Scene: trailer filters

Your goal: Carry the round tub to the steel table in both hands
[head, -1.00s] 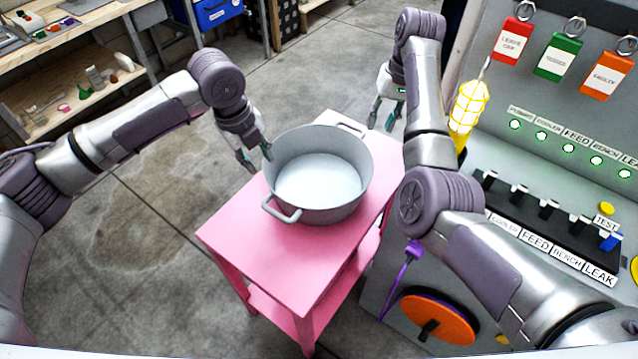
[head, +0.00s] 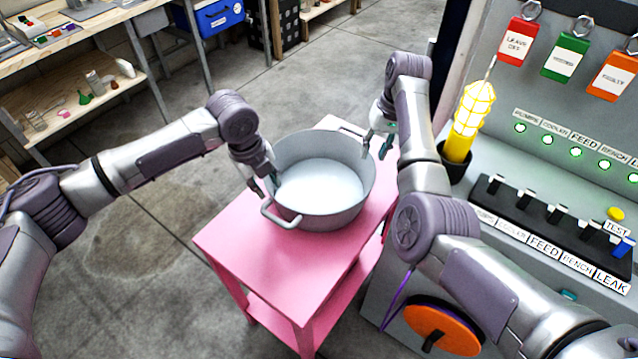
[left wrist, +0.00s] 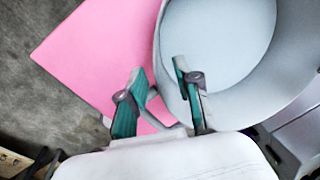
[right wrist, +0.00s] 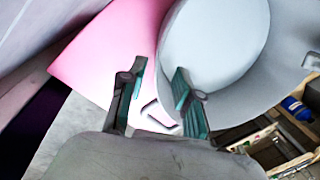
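The round tub (head: 335,213) is grey, open at the top and pale inside. It stands upright on a pink stand (head: 240,240). It has a front-left handle (head: 281,217) and a back-right handle, partly hidden. My left gripper (head: 268,187) is open at the tub's left side, just behind the front-left handle; its fingers (left wrist: 160,92) show apart beside the tub wall. My right gripper (head: 377,142) is open by the back-right rim. In the right wrist view its fingers (right wrist: 157,88) are apart, with the other handle (right wrist: 160,113) showing between them. I cannot identify the steel table.
A control panel (head: 480,215) with switches, tags and a yellow caged lamp (head: 470,118) stands close on the right. A wooden bench with shelves (head: 75,90) and a blue box (head: 215,15) stand at the back left. The floor left of the stand is clear.

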